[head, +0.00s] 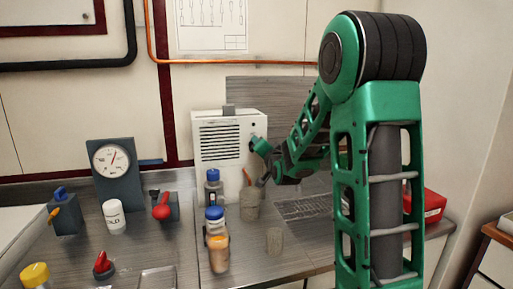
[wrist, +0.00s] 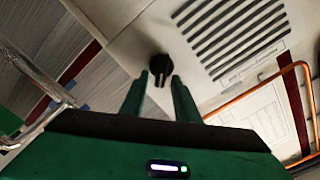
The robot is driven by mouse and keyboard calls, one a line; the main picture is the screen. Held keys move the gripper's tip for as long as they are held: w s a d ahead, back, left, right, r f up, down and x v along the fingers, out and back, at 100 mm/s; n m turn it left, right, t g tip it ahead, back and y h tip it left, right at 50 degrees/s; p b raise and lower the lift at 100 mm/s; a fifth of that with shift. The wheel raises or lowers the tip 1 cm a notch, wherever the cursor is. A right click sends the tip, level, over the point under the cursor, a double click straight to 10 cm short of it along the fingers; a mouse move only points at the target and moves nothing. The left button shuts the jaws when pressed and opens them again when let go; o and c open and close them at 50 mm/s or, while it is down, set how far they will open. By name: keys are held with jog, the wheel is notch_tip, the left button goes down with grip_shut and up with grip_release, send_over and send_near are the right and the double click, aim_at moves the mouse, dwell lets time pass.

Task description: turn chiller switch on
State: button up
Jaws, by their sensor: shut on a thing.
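The chiller is a white box (head: 225,172) with a dark slotted vent, standing against the back wall in the head view. Its white front and slots (wrist: 215,58) fill much of the wrist view. The chiller switch is a black rotary knob (wrist: 159,63) on that front, beside the vent. My gripper (wrist: 160,78) is at the knob, one green finger on each side, shut on it. In the head view my gripper (head: 256,145) reaches the chiller's right side and hides the knob.
Several bottles, including a blue-capped one (head: 215,220), and a grey cup (head: 250,204) stand on the metal counter below. A gauge (head: 112,160) and red-handled valve (head: 163,206) are at left. A red box (head: 433,205) is at right.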

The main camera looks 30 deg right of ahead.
jog(key=shift+s+d+f+m, duration=0.1)
jog(key=shift+f+m, duration=0.15)
jog(key=shift+m, duration=1.15)
jog(key=shift+w+d+f+m, duration=0.1)
jog(key=shift+f+m, duration=0.2)
jog(key=shift+m, duration=1.1)
jog(key=shift+s+d+f+m, duration=0.1)
jog(key=shift+f+m, duration=0.15)
jog(key=shift+m, duration=1.15)
jog(key=shift+f, duration=0.1)
jog(key=o, duration=0.6)
jog(key=shift+o, duration=0.2)
